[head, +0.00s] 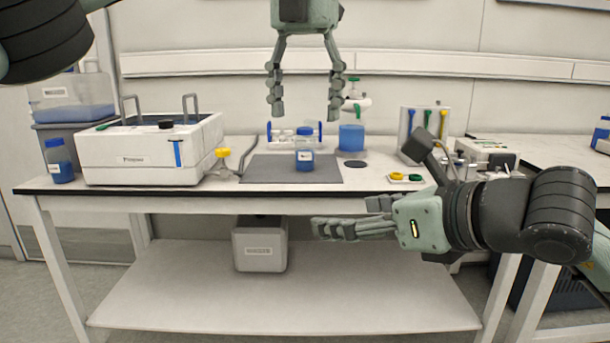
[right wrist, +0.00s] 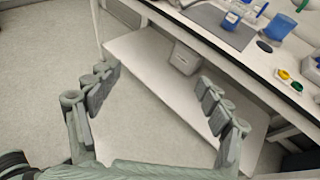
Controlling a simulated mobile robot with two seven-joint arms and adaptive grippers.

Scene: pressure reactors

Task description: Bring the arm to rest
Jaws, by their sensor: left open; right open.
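My left gripper (head: 305,108) hangs at the top middle of the head view, fingers pointing down and spread apart. It is open and empty, above the back of the bench and apart from everything there in the picture. My right gripper (head: 345,217) reaches in from the right, in front of the bench's front edge, its fingers pointing left. In the right wrist view (right wrist: 157,80) its fingers are wide apart with nothing between them. Part of my left arm shows at the top left.
The bench (head: 340,203) carries a white water bath (head: 150,160), a grey mat (head: 262,171) with a blue-capped bottle (head: 304,158), a blue beaker (head: 351,137) and a tool rack (head: 425,125). A grey box (head: 260,247) stands on the lower shelf (head: 300,300). The shelf's front is clear.

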